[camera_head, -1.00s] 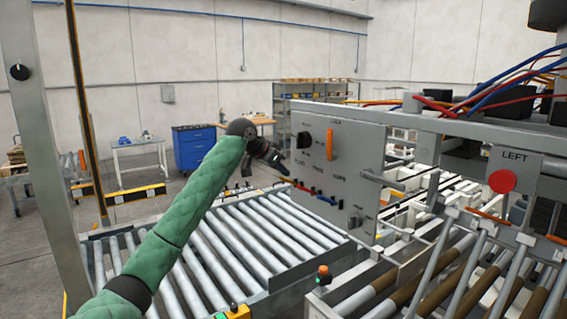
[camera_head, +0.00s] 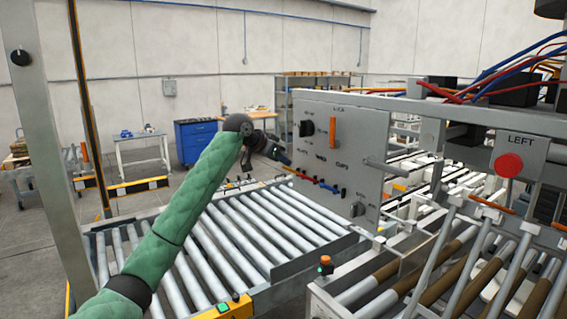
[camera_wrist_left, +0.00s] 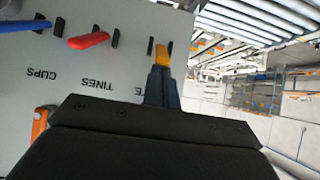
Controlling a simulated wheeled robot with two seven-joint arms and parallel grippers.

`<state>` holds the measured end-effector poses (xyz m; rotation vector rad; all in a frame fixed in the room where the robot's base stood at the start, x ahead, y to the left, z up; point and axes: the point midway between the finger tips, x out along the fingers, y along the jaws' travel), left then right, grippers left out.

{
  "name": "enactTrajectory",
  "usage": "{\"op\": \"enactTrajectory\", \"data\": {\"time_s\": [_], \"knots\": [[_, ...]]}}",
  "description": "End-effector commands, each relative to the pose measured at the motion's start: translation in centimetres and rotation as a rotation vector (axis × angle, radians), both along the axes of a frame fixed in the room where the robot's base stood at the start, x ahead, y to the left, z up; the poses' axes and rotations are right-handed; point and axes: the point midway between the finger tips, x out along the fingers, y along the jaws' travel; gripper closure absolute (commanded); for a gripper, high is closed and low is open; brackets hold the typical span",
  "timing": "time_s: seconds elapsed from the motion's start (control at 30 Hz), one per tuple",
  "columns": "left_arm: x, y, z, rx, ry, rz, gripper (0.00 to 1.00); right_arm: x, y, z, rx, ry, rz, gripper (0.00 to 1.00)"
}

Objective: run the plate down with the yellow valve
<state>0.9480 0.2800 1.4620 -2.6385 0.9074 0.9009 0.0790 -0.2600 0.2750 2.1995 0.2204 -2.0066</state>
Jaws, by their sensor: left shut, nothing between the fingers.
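The yellow valve (camera_wrist_left: 166,49) is a small lever on the grey panel (camera_head: 355,170), above the partly covered label ending "TE". My left gripper (camera_wrist_left: 163,80) is shut with nothing held, its fingertips right at the yellow lever and partly covering it. Whether they touch cannot be told. In the head view the left gripper (camera_head: 287,162) is at the panel's left edge, where the yellow valve is tiny. The red valve (camera_wrist_left: 89,40) over "TINES" and the blue valve (camera_wrist_left: 22,28) over "CUPS" sit beside it. The plate cannot be made out. My right gripper is not seen.
An orange lever (camera_head: 332,131) and a black knob (camera_head: 307,129) are higher on the panel. A roller conveyor (camera_head: 240,250) lies below my left arm. A red button (camera_head: 508,165) on a "LEFT" box and machine rails are at the right.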

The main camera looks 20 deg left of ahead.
Motion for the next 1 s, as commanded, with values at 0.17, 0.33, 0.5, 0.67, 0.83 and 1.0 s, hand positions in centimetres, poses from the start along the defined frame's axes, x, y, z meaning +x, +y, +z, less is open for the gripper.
{"op": "enactTrajectory", "data": {"time_s": [0.17,0.33,0.5,0.67,0.83,1.0], "knots": [[-0.1,0.1,-0.2,-0.015,-0.020,0.000,1.00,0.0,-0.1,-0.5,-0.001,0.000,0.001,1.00],[-0.1,0.1,-0.3,-0.030,-0.038,0.000,1.00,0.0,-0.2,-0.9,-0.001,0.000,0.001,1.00],[-0.2,0.1,-0.4,-0.043,-0.056,-0.001,1.00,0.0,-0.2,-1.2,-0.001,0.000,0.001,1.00],[-0.2,0.2,-0.4,-0.058,-0.075,-0.001,1.00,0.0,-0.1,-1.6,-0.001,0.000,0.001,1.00],[-0.3,0.2,-0.5,-0.073,-0.094,-0.001,1.00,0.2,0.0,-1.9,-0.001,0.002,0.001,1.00],[-0.3,0.2,-0.6,-0.089,-0.115,0.000,1.00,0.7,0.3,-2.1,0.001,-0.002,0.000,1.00]]}}
